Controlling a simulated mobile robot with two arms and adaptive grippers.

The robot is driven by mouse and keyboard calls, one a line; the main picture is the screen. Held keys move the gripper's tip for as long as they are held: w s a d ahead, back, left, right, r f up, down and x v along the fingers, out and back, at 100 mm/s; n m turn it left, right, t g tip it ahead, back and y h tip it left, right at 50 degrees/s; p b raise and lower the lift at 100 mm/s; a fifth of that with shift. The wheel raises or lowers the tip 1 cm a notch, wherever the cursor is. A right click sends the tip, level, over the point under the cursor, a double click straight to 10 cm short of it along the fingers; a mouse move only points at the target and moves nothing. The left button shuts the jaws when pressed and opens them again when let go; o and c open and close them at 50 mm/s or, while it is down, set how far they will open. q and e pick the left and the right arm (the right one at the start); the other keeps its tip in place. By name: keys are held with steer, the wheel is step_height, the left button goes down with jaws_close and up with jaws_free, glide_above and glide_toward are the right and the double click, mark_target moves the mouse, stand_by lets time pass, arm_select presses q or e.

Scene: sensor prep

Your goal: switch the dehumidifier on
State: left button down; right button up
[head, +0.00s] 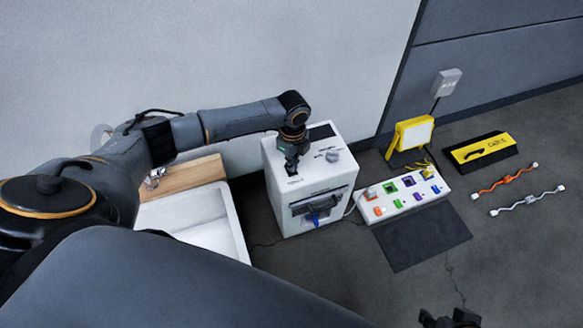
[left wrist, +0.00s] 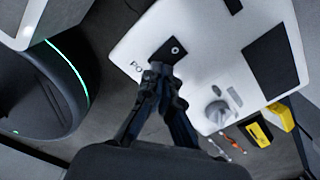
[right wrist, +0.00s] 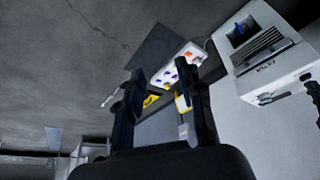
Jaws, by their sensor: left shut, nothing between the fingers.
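The dehumidifier (head: 276,209) is a white box on the floor against the wall, with a grey knob (head: 332,155) and a dark panel on top. In the left wrist view its white top (left wrist: 205,40) bears a black square switch plate (left wrist: 175,47) beside partly hidden lettering beginning "PO". My left gripper (head: 291,168) points down over this plate, fingers together and empty. In the left wrist view its tips (left wrist: 160,72) overlap the plate's lower edge; I cannot tell whether they touch. My right gripper (head: 450,320) is at the bottom right, fingers apart and empty in the right wrist view (right wrist: 160,80).
A white power strip (head: 405,212) with coloured sockets and switches lies right of the dehumidifier, beside a dark mat (head: 425,240). A yellow lamp (head: 411,135), a yellow-black box (head: 480,150) and orange (head: 505,181) and white (head: 527,200) cables lie further right. A white basin (head: 190,215) is at left.

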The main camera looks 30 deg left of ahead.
arm_select(q)
steer(key=shift+f, duration=0.15)
arm_select(e)
steer(key=shift+w+a+r, duration=0.1)
steer(key=shift+w+a, duration=0.05)
steer(key=shift+w, duration=0.2)
arm_select(q)
steer(key=shift+f, duration=0.1)
arm_select(e)
steer(key=shift+w+r+t, duration=0.15)
steer(key=shift+w+t, duration=0.25)
steer(key=shift+w, duration=0.05)
steer(key=shift+a, duration=0.1)
arm_select(q)
steer(key=shift+f+b, duration=0.3)
arm_select(e)
steer(key=shift+w+a+r+t, duration=0.1)
steer(key=shift+w+a+t, duration=0.15)
steer(key=shift+w, duration=0.3)
